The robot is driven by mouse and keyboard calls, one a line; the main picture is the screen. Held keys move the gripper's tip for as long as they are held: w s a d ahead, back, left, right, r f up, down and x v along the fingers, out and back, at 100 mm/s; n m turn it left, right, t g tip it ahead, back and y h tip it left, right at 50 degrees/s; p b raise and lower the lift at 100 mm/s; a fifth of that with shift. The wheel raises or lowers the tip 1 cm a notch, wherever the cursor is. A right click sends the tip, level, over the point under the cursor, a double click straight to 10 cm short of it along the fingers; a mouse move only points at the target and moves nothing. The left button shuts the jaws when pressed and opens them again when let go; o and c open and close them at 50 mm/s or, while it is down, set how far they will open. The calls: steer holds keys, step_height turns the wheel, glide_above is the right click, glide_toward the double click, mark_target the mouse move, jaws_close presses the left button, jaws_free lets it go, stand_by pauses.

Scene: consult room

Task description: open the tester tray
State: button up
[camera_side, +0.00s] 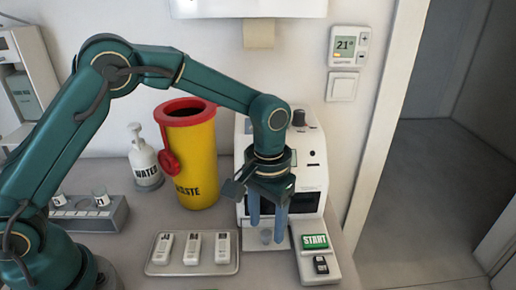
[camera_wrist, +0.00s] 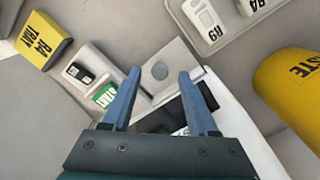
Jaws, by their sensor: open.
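The white tester (camera_side: 312,160) stands against the wall with a dark window in its front. A pale grey tray plate (camera_wrist: 176,55) with a round recess (camera_wrist: 160,71) sticks out at the tester's front; in the side view it shows behind and below my fingers. My gripper (camera_side: 267,233) points down in front of the tester, its two blue fingers apart with nothing between them. In the wrist view my gripper (camera_wrist: 160,73) has its fingertips on either side of the recess. I cannot tell whether they touch the plate. The green START button (camera_side: 314,242) is right of the fingers.
A flat tray (camera_side: 160,269) with white cartridges lies left of the tester. A yellow waste bin (camera_side: 195,160) and a water bottle (camera_side: 146,165) stand behind it. A grey rack (camera_side: 90,217) is at the left. A yellow tray box (camera_wrist: 42,41) shows in the wrist view.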

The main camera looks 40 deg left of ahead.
steer(key=shift+f, duration=0.75)
jaws_close()
stand_by(0.9)
